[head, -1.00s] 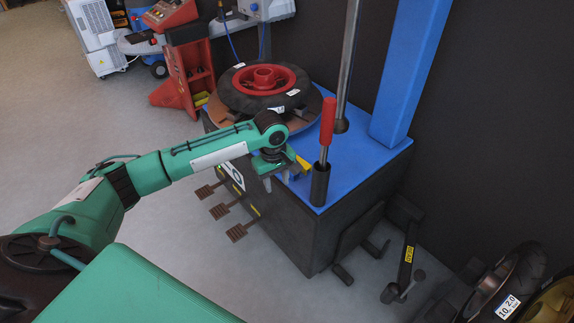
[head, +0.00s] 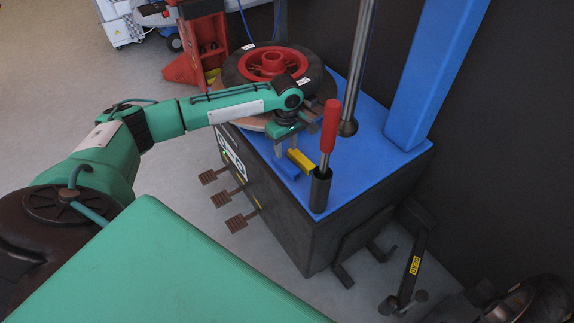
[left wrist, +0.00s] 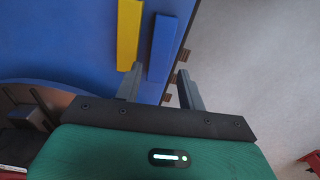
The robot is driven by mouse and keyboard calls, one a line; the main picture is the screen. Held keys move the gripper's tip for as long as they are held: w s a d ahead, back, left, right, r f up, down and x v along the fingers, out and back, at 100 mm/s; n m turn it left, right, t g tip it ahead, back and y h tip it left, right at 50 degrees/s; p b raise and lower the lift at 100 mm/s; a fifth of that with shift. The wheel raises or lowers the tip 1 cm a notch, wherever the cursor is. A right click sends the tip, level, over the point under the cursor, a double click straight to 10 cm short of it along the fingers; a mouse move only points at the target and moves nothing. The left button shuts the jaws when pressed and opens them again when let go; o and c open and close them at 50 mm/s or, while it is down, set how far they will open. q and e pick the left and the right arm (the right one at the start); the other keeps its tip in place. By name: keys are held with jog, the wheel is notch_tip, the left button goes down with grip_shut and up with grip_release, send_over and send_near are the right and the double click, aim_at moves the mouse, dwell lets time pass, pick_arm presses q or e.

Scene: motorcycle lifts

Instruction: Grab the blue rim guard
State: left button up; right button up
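The blue rim guard (head: 286,168) is a short flat bar lying on the blue top of the tire machine, by its near edge. A yellow rim guard (head: 301,160) lies just to its right. My left gripper (head: 286,148) is open and empty, pointing down close to the blue guard. In the left wrist view, the near end of the blue guard (left wrist: 162,50) shows between the two spread fingers (left wrist: 160,67), and the yellow guard (left wrist: 128,32) is beyond the left finger. I cannot tell the height gap. My right gripper is out of view.
The tire machine (head: 362,140) carries a tire with a red rim (head: 272,65) on its turntable. A red-handled lever in a black holder (head: 320,187) stands right of the guards. A steel post and blue column (head: 433,75) rise behind. Pedals stick out at the left.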

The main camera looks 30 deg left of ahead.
aim_at(286, 163)
pick_arm(q)
notch_tip(286, 163, down, 2)
jog(key=shift+w+f, duration=0.1)
jog(key=shift+f, duration=0.05)
notch_tip(286, 163, down, 5)
jog(key=shift+r+b, duration=0.1)
jog(key=shift+b, duration=0.4)
jog(key=shift+f, duration=0.25)
jog(key=shift+c, duration=0.4)
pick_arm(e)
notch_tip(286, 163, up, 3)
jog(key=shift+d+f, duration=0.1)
pick_arm(q)
jog(key=c, duration=0.6)
